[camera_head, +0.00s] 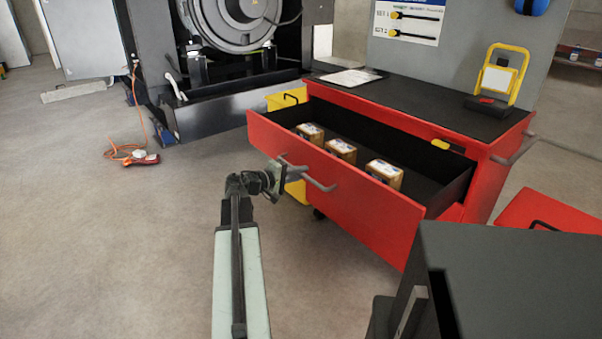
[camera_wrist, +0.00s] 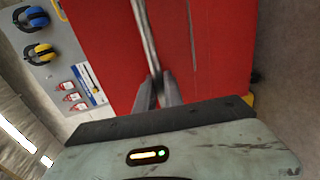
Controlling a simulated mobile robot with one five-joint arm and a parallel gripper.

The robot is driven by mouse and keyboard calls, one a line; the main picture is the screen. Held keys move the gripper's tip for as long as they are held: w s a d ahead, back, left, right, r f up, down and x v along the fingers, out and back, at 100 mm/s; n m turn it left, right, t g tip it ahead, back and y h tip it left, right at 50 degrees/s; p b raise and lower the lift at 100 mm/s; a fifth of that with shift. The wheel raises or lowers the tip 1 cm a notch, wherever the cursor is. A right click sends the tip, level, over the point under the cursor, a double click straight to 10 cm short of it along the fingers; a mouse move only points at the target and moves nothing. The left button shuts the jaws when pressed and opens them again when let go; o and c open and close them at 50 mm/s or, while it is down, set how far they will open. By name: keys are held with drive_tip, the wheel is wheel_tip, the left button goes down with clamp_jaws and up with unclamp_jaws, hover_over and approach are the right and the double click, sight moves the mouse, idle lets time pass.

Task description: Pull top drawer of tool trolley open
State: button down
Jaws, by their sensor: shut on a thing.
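The red tool trolley (camera_head: 485,185) stands at the right with a dark top. Its top drawer (camera_head: 345,195) is pulled well out, and three small boxes (camera_head: 341,150) show inside it. A bar handle (camera_head: 308,174) runs across the drawer's red front. My gripper (camera_head: 277,175) is at the left part of the handle, shut on it. In the wrist view, the two fingers of my gripper (camera_wrist: 157,92) close around the handle bar (camera_wrist: 146,35), with the red drawer front (camera_wrist: 215,50) behind. The exact finger contact is small in the head view.
A dark box-like unit (camera_head: 510,285) fills the lower right, near the drawer's right end. A large engine (camera_head: 235,35) stands at the back. An orange cable (camera_head: 133,110) lies on the floor at left.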

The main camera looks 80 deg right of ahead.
drive_tip(key=shift+w+d, duration=0.1)
drive_tip(key=c, duration=1.5)
unclamp_jaws()
drive_tip(key=shift+o, duration=0.2)
drive_tip(key=p+v, duration=0.1)
drive_tip(key=v, duration=0.6)
drive_tip(key=shift+a+p, duration=0.3)
drive_tip(key=shift+w+r, duration=0.1)
